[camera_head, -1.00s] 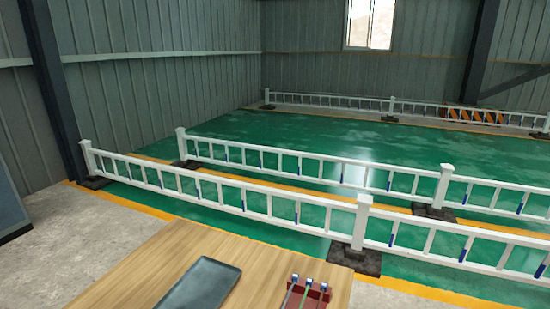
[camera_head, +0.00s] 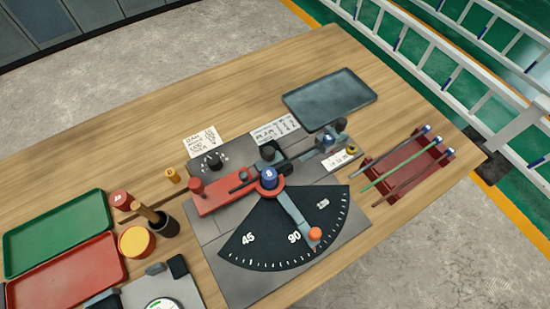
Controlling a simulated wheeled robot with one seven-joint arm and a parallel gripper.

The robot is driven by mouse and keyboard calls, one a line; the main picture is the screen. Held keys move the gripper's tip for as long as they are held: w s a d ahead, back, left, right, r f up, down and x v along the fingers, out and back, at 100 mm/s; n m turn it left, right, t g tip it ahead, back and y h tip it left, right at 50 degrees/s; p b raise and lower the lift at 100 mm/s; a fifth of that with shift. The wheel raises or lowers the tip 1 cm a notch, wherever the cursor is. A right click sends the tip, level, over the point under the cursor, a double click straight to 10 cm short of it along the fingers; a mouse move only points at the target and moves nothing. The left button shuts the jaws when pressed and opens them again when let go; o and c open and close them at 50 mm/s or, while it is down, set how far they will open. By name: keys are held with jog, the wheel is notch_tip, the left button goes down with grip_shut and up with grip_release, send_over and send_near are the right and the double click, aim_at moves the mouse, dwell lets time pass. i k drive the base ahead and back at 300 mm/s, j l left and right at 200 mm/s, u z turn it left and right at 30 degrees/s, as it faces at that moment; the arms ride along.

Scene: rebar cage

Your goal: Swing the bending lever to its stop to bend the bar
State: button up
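The bar bender sits on a grey plate (camera_head: 228,262) on the wooden bench, with a red body (camera_head: 222,196) and a blue-capped pivot (camera_head: 268,177). Its grey bending lever (camera_head: 294,211) runs from the pivot down and right to an orange knob (camera_head: 316,233). The lever lies over the black angle dial (camera_head: 262,235), just right of the 90 mark. A short dark rod-like piece shows beside the pivot; I cannot tell whether it is the bar. My gripper is not in view.
A dark red rack (camera_head: 408,168) holds several bars at right. A dark grey tray (camera_head: 328,98) lies behind. Green (camera_head: 58,232) and red (camera_head: 68,272) trays, a yellow-lidded pot (camera_head: 136,242) and a black cup (camera_head: 165,225) stand at left. White railings are beyond the bench.

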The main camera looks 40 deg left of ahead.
aim_at(209, 198)
jog(key=u, duration=1.25)
